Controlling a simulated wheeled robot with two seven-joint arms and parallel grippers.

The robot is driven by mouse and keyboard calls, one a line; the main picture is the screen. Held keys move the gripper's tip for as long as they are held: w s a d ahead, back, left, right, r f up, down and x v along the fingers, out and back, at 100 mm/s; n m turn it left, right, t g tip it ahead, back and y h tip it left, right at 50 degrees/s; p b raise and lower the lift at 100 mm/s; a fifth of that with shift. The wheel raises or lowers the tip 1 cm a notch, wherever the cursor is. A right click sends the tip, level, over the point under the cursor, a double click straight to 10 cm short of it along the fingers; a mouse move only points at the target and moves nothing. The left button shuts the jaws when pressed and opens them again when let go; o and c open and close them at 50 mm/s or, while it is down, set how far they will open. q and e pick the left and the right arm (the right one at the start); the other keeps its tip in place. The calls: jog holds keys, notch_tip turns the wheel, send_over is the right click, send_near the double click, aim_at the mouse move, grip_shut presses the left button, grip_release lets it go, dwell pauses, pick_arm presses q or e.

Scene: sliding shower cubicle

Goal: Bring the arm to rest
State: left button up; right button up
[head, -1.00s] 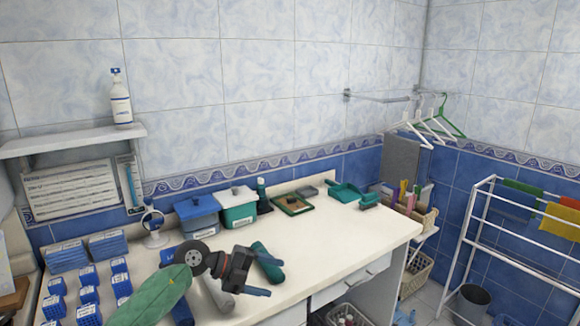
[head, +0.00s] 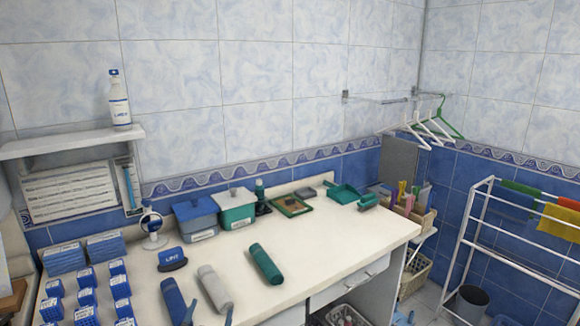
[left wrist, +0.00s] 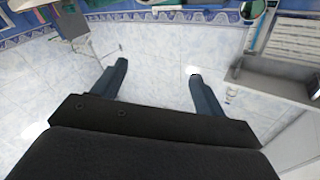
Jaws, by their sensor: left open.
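My left gripper (head: 209,316) shows only as two blue-grey fingertips at the bottom edge of the head view, in front of the worktop's near side. In the left wrist view my left gripper (left wrist: 158,70) has its two fingers wide apart, with only tiled wall between them. It is open and empty. The rest of the left arm is out of the head view. My right gripper is in neither view.
Blue stacks (head: 65,258) stand left.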

pick_arm(q)
jog(key=s+a+f+n+g+y, duration=0.2)
jog(key=s+a+f+n+g, duration=0.15)
jog(key=s+f+g, duration=0.75)
jog(key=s+d+f+g+h, duration=0.1)
jog(key=s+f+g, duration=0.1)
jog(key=s+f, duration=0.5)
jog(key=s+f+g+h, duration=0.1)
jog(key=s+f+g, duration=0.25)
jog(key=s, duration=0.75)
jog(key=s+d+f, duration=0.2)
jog(key=f, duration=1.6)
jog(key=s+d+f+g, duration=0.1)
jog(key=s+d+f, duration=0.1)
jog(key=f, duration=1.6)
jog(key=shift+s+f+m, duration=0.2)
jog(key=shift+s+m, duration=0.25)
jog(key=shift+s, duration=0.05)
